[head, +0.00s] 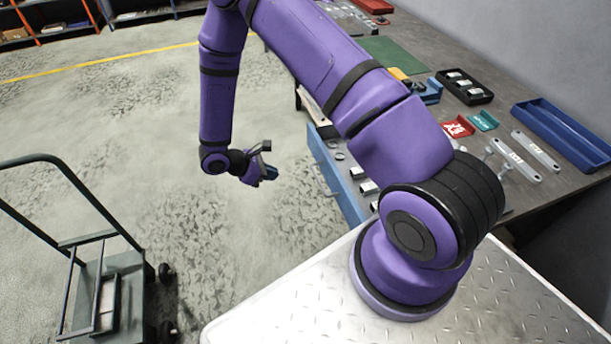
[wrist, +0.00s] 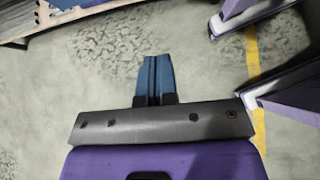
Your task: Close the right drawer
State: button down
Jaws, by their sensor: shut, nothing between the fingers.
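A drawer with a blue front (head: 334,178) stands pulled out from the workbench, and small metal parts show inside it. A thin handle is on its outer face. My arm hides part of the drawer and the bench front, so I cannot tell how far out it is. My gripper (head: 270,174) is over the floor, to the left of the drawer front and apart from it. In the wrist view its two blue fingers (wrist: 153,80) are together with nothing between them.
The workbench (head: 410,48) carries a black tray (head: 465,87), a blue bin (head: 562,134), red and teal brackets and grey bars. A cart (head: 105,290) stands at lower left. Shelves stand at the back left. The floor between cart and drawer is clear.

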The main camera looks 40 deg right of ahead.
jog(key=d+r+x, duration=0.1)
jog(key=r+x, duration=0.1)
jog(key=x, duration=1.1)
jog(key=shift+s+d, duration=0.2)
jog(key=shift+d, duration=0.05)
jog(key=shift+d, duration=0.1)
